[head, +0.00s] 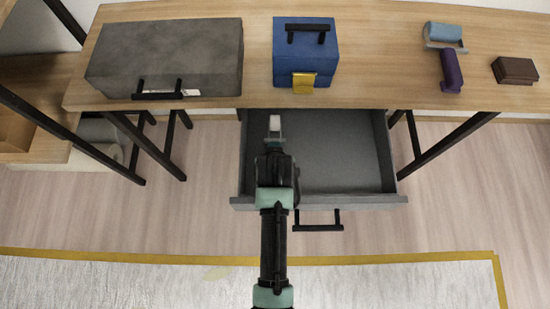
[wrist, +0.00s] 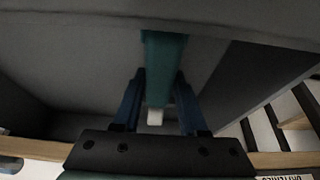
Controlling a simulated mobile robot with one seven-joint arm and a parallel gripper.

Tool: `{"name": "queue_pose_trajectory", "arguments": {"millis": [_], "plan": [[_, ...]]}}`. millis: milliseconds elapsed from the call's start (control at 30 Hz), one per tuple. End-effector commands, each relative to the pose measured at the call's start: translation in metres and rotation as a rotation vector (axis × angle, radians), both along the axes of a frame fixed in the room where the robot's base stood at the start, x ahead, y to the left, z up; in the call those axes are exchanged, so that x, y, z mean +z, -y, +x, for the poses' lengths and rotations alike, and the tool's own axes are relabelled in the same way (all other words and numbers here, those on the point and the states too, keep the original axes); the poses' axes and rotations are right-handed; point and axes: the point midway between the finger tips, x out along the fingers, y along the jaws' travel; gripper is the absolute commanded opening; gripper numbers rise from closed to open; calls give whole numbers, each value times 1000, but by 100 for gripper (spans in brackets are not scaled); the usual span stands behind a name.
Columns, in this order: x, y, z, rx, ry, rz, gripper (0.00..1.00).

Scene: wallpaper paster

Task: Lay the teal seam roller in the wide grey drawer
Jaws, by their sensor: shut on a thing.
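The wide grey drawer (head: 345,165) is pulled open under the table. My gripper (head: 275,150) is over the left part of the drawer. In the wrist view, my gripper (wrist: 160,92) is shut on the teal seam roller (wrist: 165,62), with a blue finger on each side of its teal handle. The roller's pale end (head: 275,125) points toward the table in the head view. My gripper hides the handle there. The grey drawer interior (wrist: 95,75) surrounds the roller in the wrist view. I cannot tell whether the roller touches the drawer floor.
On the wooden table (head: 390,60) stand a grey case (head: 165,55), a blue box (head: 305,55) with a yellow tab, a blue-and-purple roller (head: 450,70) and a brown block (head: 515,70). The drawer's right side is empty.

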Motion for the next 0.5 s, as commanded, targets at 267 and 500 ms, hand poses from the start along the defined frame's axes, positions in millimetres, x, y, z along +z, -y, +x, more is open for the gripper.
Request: {"name": "queue_pose_trajectory", "arguments": {"millis": [267,500], "plan": [[-3,0,0,0,0,0,49],[-3,0,0,0,0,0,72]]}}
